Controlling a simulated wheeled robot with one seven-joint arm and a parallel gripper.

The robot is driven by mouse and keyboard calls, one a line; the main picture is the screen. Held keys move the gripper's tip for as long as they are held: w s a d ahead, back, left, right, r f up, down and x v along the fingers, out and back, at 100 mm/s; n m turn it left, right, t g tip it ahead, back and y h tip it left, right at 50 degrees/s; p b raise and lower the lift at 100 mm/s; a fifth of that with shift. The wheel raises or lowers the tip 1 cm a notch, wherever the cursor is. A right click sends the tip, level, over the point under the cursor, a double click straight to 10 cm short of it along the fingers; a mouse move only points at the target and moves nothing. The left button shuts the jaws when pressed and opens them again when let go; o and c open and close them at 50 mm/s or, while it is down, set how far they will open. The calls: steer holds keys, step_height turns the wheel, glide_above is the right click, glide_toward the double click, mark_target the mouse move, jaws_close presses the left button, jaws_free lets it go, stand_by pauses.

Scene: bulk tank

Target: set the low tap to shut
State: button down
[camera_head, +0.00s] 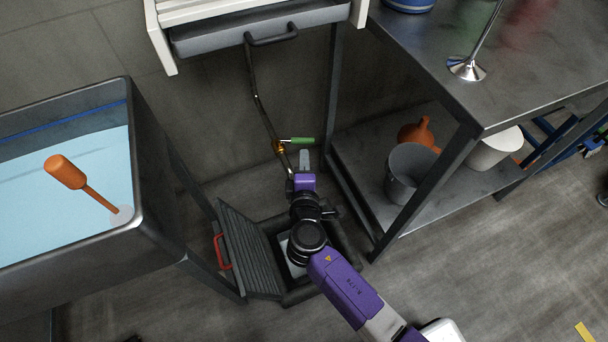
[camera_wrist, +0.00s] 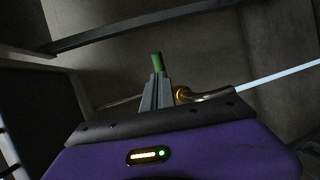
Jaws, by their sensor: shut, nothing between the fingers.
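The low tap has a green lever handle (camera_head: 300,141) on a brass body (camera_head: 279,147), set in a thin pipe (camera_head: 262,105) that runs down the back wall. In the head view the handle points sideways to the right, across the pipe. My gripper (camera_head: 304,156) is just below the handle, with its fingers pointing at it. In the wrist view the green handle (camera_wrist: 156,61) shows right beyond the tips of my shut gripper (camera_wrist: 159,78). The brass body (camera_wrist: 182,94) is to the right there. I cannot tell whether the fingertips touch the handle.
An open floor hatch with a ribbed lid (camera_head: 250,250) and red handle (camera_head: 221,251) lies below my arm. A tank (camera_head: 150,200) of pale blue liquid stands left. A metal table (camera_head: 440,70) stands right, with a grey bucket (camera_head: 408,170) on its lower shelf. A drawer (camera_head: 225,38) overhangs the pipe.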

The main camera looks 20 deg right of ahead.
mark_target(308, 140)
steer(key=shift+b+x, duration=0.3)
steer(key=shift+x, duration=1.45)
steer(key=shift+w+d+b, duration=0.7)
steer(key=shift+w+d, duration=0.35)
steer(key=shift+w, duration=0.2)
steer(key=shift+d+r, duration=0.1)
